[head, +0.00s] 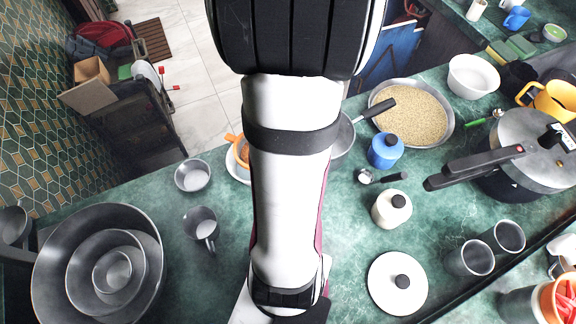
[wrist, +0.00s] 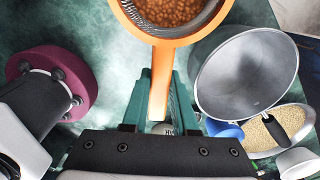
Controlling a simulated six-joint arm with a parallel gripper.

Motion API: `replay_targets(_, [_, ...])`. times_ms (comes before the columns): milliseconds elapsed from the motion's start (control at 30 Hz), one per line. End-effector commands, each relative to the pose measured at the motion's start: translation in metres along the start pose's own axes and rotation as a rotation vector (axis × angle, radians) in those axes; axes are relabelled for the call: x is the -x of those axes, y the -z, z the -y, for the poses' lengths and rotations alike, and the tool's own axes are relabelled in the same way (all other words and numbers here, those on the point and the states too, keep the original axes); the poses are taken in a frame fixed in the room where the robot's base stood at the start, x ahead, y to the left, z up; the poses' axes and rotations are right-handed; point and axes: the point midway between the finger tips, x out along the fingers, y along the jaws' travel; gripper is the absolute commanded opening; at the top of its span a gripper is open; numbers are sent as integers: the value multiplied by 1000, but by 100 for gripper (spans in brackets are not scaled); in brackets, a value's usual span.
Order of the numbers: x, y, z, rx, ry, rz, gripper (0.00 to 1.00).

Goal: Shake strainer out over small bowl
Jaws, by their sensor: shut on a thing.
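The orange strainer (wrist: 185,38) shows at the top of the wrist view, with brown beans or lentils in its mesh. My gripper (wrist: 165,110) is shut on its orange handle (wrist: 159,80), which points back toward the wrist. In the head view only part of the orange strainer (head: 241,150) shows at the left of my arm, which hides the rest and my gripper. A white rim (head: 235,172) shows beside and below the strainer there; I cannot tell whether it is the small bowl. A small metal bowl (head: 193,176) stands farther left.
A grey pan (wrist: 245,75) with a black handle lies right of the strainer, its handle over a grain-filled pan (head: 447,115). A blue jar (head: 385,150), a cream jar (head: 391,209) and a pressure cooker (head: 520,150) stand right. Nested metal bowls (head: 50,270) and a metal cup (head: 201,225) stand left.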

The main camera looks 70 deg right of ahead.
Motion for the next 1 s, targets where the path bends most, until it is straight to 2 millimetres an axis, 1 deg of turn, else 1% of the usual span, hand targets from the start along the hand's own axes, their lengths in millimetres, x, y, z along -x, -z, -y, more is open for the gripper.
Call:
replay_targets(33, [7, 11, 0, -9, 5, 2, 0])
replay_targets(200, [31, 52, -5, -9, 6, 1, 0])
replay_targets(300, [44, 74, -8, -10, 5, 0, 0])
replay_targets(400, [53, 89, -9, -6, 4, 0, 0])
replay_targets(467, [58, 94, -10, -3, 3, -1, 0])
replay_targets(567, [70, 98, -10, -2, 5, 0, 0])
replay_targets(800, [97, 99, -10, 2, 4, -1, 0])
replay_targets(900, [106, 98, -11, 0, 2, 0, 0])
replay_targets(1000, [109, 98, -11, 1, 1, 0, 0])
